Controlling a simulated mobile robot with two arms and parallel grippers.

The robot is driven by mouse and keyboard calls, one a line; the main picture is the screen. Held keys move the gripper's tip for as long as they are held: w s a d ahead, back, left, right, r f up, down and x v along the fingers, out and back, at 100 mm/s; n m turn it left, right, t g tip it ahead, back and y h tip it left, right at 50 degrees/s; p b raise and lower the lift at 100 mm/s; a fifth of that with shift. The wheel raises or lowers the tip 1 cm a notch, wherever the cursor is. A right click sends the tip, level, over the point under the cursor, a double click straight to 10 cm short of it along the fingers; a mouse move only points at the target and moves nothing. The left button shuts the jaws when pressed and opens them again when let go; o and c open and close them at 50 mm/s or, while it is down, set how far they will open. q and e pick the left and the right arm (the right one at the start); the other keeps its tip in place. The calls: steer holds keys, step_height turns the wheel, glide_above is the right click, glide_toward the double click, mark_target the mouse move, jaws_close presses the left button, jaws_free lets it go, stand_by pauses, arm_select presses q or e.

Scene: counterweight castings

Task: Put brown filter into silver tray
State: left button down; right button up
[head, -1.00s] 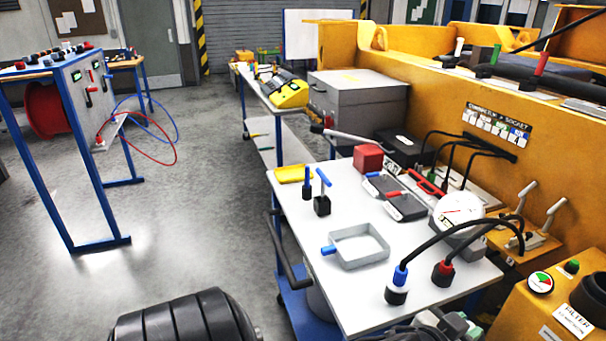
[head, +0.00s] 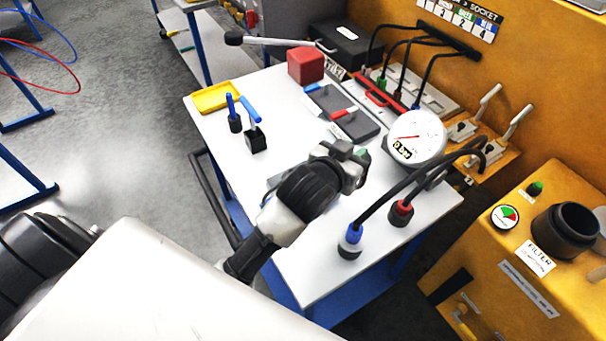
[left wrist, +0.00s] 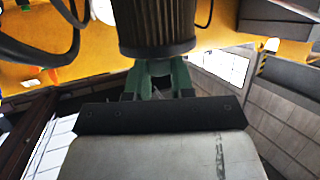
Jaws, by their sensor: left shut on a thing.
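The brown filter (left wrist: 157,28) is a dark ribbed cylinder at the top of the left wrist view. My left gripper (left wrist: 158,75), with green fingers, is shut on its near end there. In the head view, my left gripper (head: 356,160) is above the white table, in front of the gauge; I cannot make out the filter there. The silver tray is mostly hidden behind my left arm; only a bit of its grey rim (head: 274,181) seems to show left of the wrist. My right gripper is in neither view.
On the white table (head: 300,275) stand a pressure gauge (head: 415,137), blue and red cable plugs, a black block with a blue handle (head: 253,135), a red cube (head: 306,66) and a yellow tray (head: 215,96). A yellow machine (head: 520,290) with an open black cup (head: 566,231) is at right.

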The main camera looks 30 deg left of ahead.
arm_select(q)
steer(key=a+f, duration=0.3)
steer(key=s+a+f+p, duration=0.1)
steer(key=a+f, duration=0.3)
steer(key=s+a+f+p, duration=0.1)
steer(key=a+f, duration=0.2)
steer(key=shift+a+f, duration=0.15)
steer(key=shift+a, duration=0.25)
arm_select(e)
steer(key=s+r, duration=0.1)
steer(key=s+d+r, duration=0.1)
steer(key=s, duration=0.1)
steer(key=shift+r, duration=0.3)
arm_select(q)
steer(key=shift+f, duration=0.15)
steer(key=c, duration=1)
jaws_free()
steer(key=shift+o, duration=0.2)
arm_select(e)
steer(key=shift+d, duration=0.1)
